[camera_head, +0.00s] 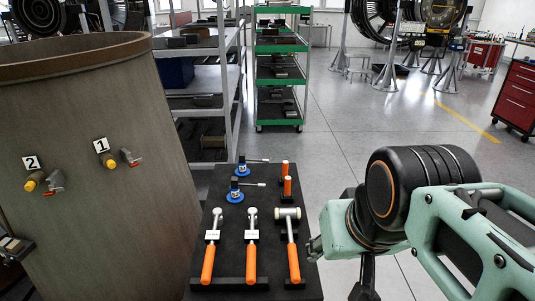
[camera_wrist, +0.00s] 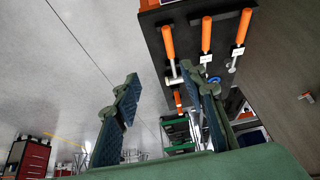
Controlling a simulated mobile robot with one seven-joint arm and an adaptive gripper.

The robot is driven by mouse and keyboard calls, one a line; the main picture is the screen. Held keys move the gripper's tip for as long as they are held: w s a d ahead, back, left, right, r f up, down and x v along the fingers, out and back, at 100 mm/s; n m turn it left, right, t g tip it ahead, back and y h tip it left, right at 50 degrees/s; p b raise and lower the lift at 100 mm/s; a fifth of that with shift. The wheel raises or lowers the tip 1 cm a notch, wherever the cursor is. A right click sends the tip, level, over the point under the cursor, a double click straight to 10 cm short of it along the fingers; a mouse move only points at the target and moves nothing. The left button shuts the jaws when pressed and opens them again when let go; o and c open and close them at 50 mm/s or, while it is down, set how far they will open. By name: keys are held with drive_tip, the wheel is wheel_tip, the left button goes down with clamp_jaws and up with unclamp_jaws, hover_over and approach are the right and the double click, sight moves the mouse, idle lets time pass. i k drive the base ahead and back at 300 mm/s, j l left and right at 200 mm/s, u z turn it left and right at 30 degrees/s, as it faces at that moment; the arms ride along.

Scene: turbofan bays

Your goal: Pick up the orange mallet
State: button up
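The orange mallet (camera_head: 293,262) lies on a black tool board at the right end of a row of orange-handled tools. Its pale cylindrical head (camera_head: 288,213) points away from me. In the wrist view the mallet's handle (camera_wrist: 168,41) and head show just beyond the fingers, near the right fingertip. My gripper (camera_wrist: 160,75) is open and empty, its two green fingers spread wide apart. In the head view my arm is to the right of the board, and the gripper's fingers are mostly hidden.
Two ratchet-like tools with orange handles (camera_head: 252,262) (camera_head: 208,263) lie left of the mallet. A large brown cylinder (camera_head: 110,200) is left of the board (camera_head: 268,192).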

sight(289, 213)
drive_tip(key=u, duration=1.6)
drive_tip(key=z, duration=1.4)
drive_tip(key=l+z, duration=0.2)
drive_tip(key=l, duration=0.4)
